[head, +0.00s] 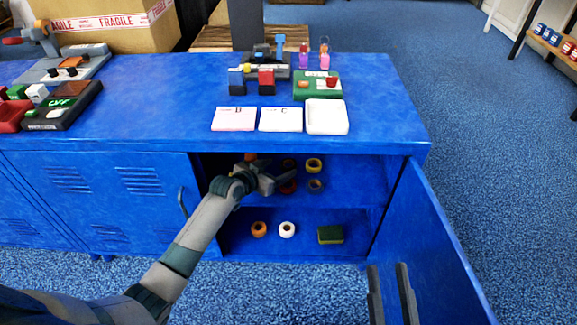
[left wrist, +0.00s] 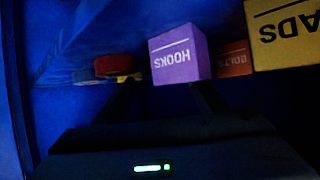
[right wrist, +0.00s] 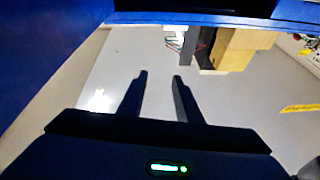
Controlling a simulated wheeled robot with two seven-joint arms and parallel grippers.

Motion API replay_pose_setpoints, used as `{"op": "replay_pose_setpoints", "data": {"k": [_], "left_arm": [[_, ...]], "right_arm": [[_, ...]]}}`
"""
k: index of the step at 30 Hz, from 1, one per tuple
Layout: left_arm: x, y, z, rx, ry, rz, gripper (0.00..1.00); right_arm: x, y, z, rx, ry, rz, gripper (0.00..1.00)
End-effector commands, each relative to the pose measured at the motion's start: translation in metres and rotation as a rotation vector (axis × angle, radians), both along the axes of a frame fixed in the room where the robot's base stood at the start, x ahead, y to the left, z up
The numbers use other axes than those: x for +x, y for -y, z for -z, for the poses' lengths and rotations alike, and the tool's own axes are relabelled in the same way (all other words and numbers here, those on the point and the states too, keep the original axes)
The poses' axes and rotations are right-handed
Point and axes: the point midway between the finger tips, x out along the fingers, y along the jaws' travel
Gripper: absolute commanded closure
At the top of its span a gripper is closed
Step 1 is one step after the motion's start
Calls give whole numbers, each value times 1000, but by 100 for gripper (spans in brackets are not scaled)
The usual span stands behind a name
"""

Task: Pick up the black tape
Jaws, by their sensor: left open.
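My left gripper (head: 279,180) reaches into the upper shelf of the open blue cabinet (head: 357,180). It is open and empty, beside the tape rolls. A dark grey roll with a yellowish core (head: 316,185) lies right of it; it looks the closest to black, but it is small and I cannot be sure. A yellow roll (head: 313,165) lies behind that one. A red roll (head: 288,186) is partly hidden by the gripper; a red roll also shows in the left wrist view (left wrist: 115,66). My right gripper (head: 390,292) is open and empty, outside near the cabinet door.
The lower shelf holds an orange roll (head: 258,229), a white roll (head: 287,229) and a green block (head: 330,235). The open door (head: 435,240) stands at the right. In the left wrist view, a purple HOOKS box (left wrist: 180,57) and a yellow box (left wrist: 284,35) appear ahead.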

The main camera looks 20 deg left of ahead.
Motion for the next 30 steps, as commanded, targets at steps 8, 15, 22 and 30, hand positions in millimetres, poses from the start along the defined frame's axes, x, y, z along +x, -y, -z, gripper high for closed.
{"op": "replay_pose_setpoints", "data": {"k": [8, 15, 22, 30], "left_arm": [[24, 9, 10, -1, 2, 0, 35], [38, 14, 16, 0, 1, 0, 35], [38, 14, 16, 0, 1, 0, 35], [38, 14, 16, 0, 1, 0, 47]], "right_arm": [[-17, 2, -25, 61, 159, 5, 69], [-17, 9, -41, 84, 245, 18, 69], [-17, 9, -42, 85, 246, 18, 69], [-17, 9, -42, 84, 245, 18, 69]]}}
